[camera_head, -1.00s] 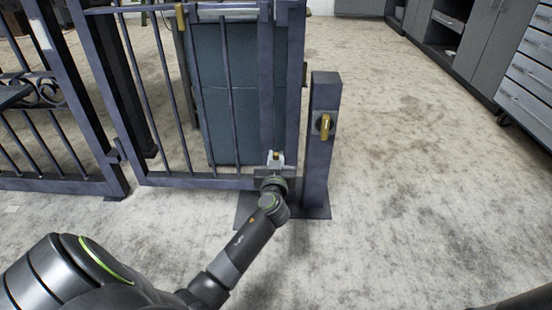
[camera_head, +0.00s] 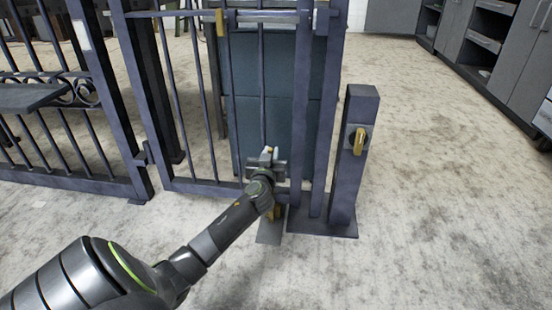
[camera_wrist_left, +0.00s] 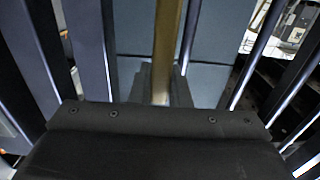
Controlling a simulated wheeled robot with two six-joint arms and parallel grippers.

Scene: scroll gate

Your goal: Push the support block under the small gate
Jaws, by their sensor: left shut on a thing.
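The small gate (camera_head: 229,187) is a dark blue-grey barred panel with a low bottom rail. My left gripper (camera_head: 267,158) is at its lower right part, near the bottom rail, left of the right uprights. In the left wrist view a brass-coloured bar (camera_wrist_left: 165,45) stands between the jaws, and the gripper (camera_wrist_left: 160,95) is shut on it. A brownish piece (camera_head: 275,212) and a flat grey plate (camera_head: 270,233) show below my wrist; I cannot tell whether either is the support block. My wrist hides part of this area. My right gripper is not in view.
A short post (camera_head: 350,180) with a brass knob (camera_head: 357,140) stands right of the gate on a floor plate. A fixed fence (camera_head: 70,182) is at the left. A blue-grey padded panel (camera_head: 290,80) is behind the gate. The floor at the right is clear, with cabinets (camera_head: 480,60) beyond.

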